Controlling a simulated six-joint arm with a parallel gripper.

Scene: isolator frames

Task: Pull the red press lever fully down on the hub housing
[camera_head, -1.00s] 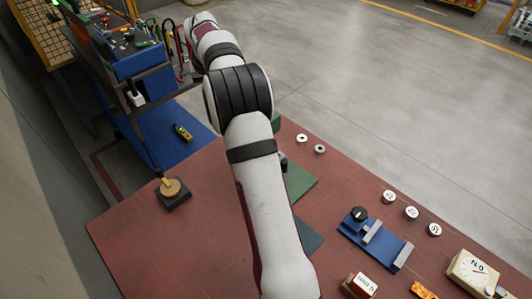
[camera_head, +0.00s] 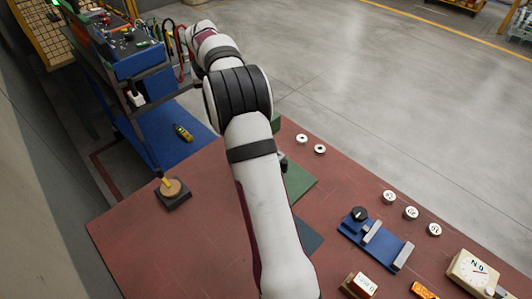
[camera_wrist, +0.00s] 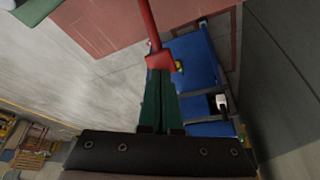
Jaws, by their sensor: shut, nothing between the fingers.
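The red lever (camera_wrist: 150,25) comes down from the top edge of the wrist view and ends in a wider red block (camera_wrist: 160,61). My gripper (camera_wrist: 160,76) has its two green fingers shut together with nothing between them. The fingertips line up with the red block in the picture; I cannot tell whether they touch it. In the head view my arm hides the gripper and lever. A green part (camera_head: 275,122) shows beside my arm there; I cannot tell whether it belongs to the hub housing.
The red-brown table (camera_head: 150,235) holds a blue fixture (camera_head: 390,250), several white discs, a dial box (camera_head: 472,272) and a round wooden piece on a dark base (camera_head: 173,192). A blue cart (camera_head: 140,65) stands beyond. The table's left part is mostly clear.

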